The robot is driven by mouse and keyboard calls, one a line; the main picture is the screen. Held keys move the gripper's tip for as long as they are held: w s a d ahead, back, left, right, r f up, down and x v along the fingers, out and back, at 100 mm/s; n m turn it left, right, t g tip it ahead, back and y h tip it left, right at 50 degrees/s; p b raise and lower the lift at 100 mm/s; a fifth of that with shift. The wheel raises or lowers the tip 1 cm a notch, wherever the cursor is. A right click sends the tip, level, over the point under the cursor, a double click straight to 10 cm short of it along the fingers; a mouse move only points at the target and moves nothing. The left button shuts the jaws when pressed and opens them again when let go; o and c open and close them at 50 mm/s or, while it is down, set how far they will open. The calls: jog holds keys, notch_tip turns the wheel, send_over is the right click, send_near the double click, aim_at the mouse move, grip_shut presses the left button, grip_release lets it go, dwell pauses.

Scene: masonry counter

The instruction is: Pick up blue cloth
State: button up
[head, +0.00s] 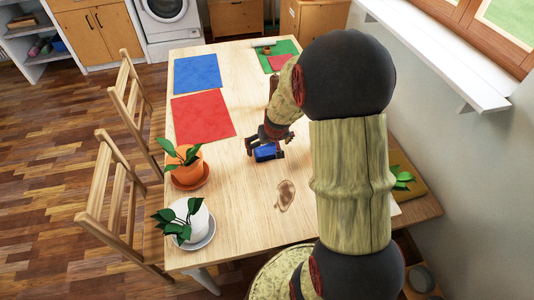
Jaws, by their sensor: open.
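A small blue item (265,153), which looks like the folded blue cloth, lies on the wooden table (240,200) near its middle. My gripper (264,147) is directly over it, with its fingers low and apart on either side of the blue item. The gripper is open; I cannot tell whether the fingers touch the item. My arm comes in from the right and hides part of the table.
A flat blue square (197,74) and a red square (203,117) lie on the table's left side. A green mat (287,47) with small items is at the far end. Potted plants in an orange pot (186,168) and a white pot (188,218) stand at the left edge. A brown stain (285,196) marks the table.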

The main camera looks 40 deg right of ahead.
aim_at(268, 148)
jog(key=b+x, duration=0.1)
jog(key=x, duration=0.2)
jog(key=shift+f, duration=0.25)
jog(key=shift+s+r, duration=0.1)
jog(key=c, duration=0.3)
jog(key=c, duration=0.4)
jog(key=shift+c, duration=0.3)
